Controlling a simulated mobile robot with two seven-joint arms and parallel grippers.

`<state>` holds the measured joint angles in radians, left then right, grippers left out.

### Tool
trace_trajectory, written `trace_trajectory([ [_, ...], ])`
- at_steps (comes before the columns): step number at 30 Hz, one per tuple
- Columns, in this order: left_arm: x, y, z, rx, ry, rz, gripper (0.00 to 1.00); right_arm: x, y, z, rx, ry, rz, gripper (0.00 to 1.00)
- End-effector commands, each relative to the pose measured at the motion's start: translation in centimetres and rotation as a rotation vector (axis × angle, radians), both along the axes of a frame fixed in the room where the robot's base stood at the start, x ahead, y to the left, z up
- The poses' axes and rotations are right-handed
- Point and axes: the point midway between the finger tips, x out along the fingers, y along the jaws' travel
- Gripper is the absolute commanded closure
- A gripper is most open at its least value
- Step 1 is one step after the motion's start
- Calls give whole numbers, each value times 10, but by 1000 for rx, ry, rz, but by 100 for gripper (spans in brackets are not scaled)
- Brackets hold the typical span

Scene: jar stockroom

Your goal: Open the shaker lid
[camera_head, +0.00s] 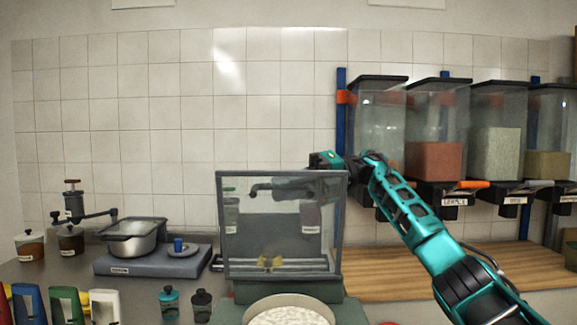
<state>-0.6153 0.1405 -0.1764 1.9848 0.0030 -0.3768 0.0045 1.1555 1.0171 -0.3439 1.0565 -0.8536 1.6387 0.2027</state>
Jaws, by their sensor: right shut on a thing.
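A clear panel in a grey frame (221,225), which looks like the shaker lid, stands nearly upright in the middle of the view. Its lower edge meets a grey-green body (352,311), seemingly the shaker, cut off by the bottom edge. My right gripper (322,160) is at the panel's top edge near its right corner, shut on what appears to be the lid's edge. Its fingertips are too small and dark to make out well. Dark shapes show in the clear panel, and I cannot tell whether they are reflections. My left gripper is not in view.
A round pan of white contents (290,316) is in front of the panel. A pot (135,238) on a grey scale stands left, with small jars (169,302) nearer. Clear dispensers (436,160) hang right above a wooden board (385,287). Tiled wall lies behind.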

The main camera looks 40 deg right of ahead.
Motion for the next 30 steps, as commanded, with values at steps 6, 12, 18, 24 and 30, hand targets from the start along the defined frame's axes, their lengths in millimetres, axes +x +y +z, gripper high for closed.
trace_trajectory([
  [6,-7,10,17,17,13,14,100,8,-8,5,65,74,-3,100],
  [12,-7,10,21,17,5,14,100,10,-10,0,87,99,-4,100],
  [18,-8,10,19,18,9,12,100,10,-10,-1,86,98,-3,100],
  [24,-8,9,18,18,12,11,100,10,-9,-1,85,98,-4,69],
  [30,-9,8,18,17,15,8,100,10,-9,-1,84,99,-3,61],
])
